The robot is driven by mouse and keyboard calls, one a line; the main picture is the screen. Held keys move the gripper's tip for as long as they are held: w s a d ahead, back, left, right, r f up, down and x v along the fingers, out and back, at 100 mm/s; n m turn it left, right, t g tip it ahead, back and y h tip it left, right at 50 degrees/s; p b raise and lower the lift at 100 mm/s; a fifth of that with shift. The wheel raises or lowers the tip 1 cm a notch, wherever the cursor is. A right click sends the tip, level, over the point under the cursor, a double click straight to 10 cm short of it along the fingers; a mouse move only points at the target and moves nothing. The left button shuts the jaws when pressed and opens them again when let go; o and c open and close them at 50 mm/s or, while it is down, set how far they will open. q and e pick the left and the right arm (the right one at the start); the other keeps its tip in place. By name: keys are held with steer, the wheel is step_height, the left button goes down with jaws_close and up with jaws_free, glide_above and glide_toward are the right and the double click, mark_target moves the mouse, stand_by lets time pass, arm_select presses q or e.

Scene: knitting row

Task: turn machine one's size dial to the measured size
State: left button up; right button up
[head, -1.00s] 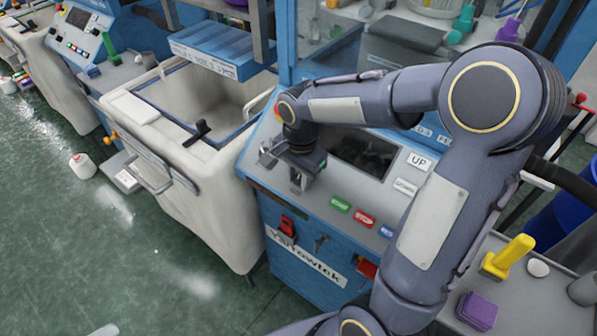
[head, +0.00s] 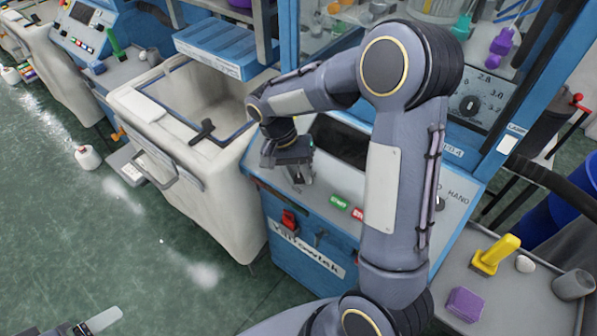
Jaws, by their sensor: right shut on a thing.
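The size dial (head: 469,105) is a round dark knob on a grey plate with numbers around it, among them 2.8. It is on the blue machine (head: 300,254), right of my raised arm. My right gripper (head: 298,180) points down at the left end of the control panel, well away from this dial. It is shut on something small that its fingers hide. Part of my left gripper (head: 98,322) shows at the bottom left edge, low over the floor; its jaws cannot be made out.
Green START (head: 339,202) and red buttons sit beside the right gripper. A red switch (head: 289,220) is on the front. A cream bin (head: 205,165) stands left. A side table (head: 500,297) holds a yellow-handled tool (head: 495,255), a purple block (head: 466,304) and a grey cup (head: 573,285).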

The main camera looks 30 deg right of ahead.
stand_by(0.4)
steer(key=o, duration=1)
steer(key=shift+r, duration=0.1)
steer(key=v, duration=0.7)
steer(key=shift+w+a+r+b, duration=0.1)
steer(key=shift+w+r+b, duration=0.05)
steer(key=shift+r+b, duration=0.2)
steer(key=shift+f, duration=0.1)
